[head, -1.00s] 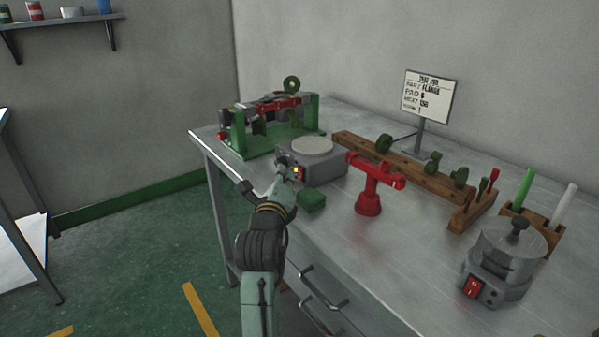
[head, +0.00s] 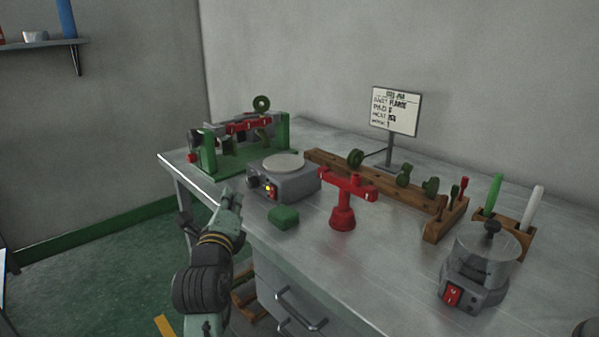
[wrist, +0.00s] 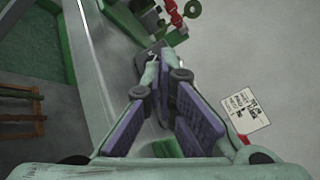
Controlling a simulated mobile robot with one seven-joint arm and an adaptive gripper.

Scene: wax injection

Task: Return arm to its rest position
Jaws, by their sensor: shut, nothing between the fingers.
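My gripper (head: 230,200) is shut and empty at the end of my pale green arm, by the left front edge of the steel workbench (head: 330,265). It is left of and apart from the grey hot plate (head: 294,187), which has a round pale top and a lit yellow indicator. In the wrist view my gripper (wrist: 166,88) shows its purple-padded fingers reaching toward the bench, with part of the grey hot plate behind the tips. The exact gap between the fingertips is hard to make out there.
A green block (head: 284,217) and a red stand (head: 343,213) are right of my gripper. A green-framed machine (head: 240,150) is behind. A wooden rail (head: 330,167), a sign (head: 395,110) and a lidded pot (head: 480,262) stand farther right. Open floor (head: 90,260) is at left.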

